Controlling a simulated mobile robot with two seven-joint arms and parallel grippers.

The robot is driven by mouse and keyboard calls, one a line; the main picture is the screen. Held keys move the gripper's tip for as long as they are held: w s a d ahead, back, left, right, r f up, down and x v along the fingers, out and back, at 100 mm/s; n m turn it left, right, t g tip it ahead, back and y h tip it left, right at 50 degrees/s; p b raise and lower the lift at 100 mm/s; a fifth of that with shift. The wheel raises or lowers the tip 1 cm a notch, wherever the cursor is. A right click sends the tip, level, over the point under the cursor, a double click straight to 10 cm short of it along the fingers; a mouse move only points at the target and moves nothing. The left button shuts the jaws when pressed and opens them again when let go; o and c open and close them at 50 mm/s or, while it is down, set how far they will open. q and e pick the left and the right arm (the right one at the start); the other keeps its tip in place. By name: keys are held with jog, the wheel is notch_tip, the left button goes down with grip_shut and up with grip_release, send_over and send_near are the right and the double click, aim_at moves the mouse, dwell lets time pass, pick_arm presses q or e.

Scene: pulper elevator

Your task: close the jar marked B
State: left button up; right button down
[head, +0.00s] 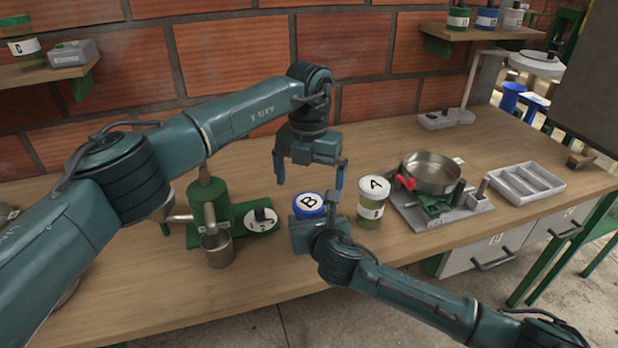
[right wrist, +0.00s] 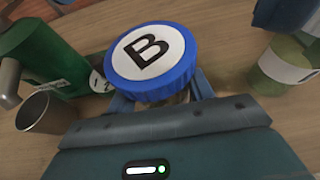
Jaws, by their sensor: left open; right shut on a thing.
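Jar B has a blue lid (head: 308,203) with a white disc marked B. The lid sits on top of the jar in both views and fills the top middle of the right wrist view (right wrist: 151,58). I cannot tell whether it is screwed tight. My right gripper (head: 312,222) is shut on the body of jar B, below the lid, and mostly hides that body. My left gripper (head: 309,184) is open and empty, pointing down above the lid, with its fingers apart on either side.
Jar A (head: 371,203), with a white lid, stands close right of jar B. A green machine (head: 213,210) and a metal cup (head: 217,249) stand to the left. A scale with a metal pan (head: 430,172) and a grey sectioned tray (head: 526,184) are to the right.

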pick_arm(q)
notch_tip(320, 180, up, 12)
dwell(0.4)
pick_arm(e)
jog(key=shift+c, duration=2.4)
grip_release()
jog(key=shift+s, duration=0.1)
pick_arm(q)
jog(key=shift+r+p, duration=0.7)
pick_arm(e)
jog(key=v, duration=1.3)
pick_arm(q)
jog(key=shift+f, duration=0.1)
pick_arm(e)
jog(key=shift+d, duration=0.15)
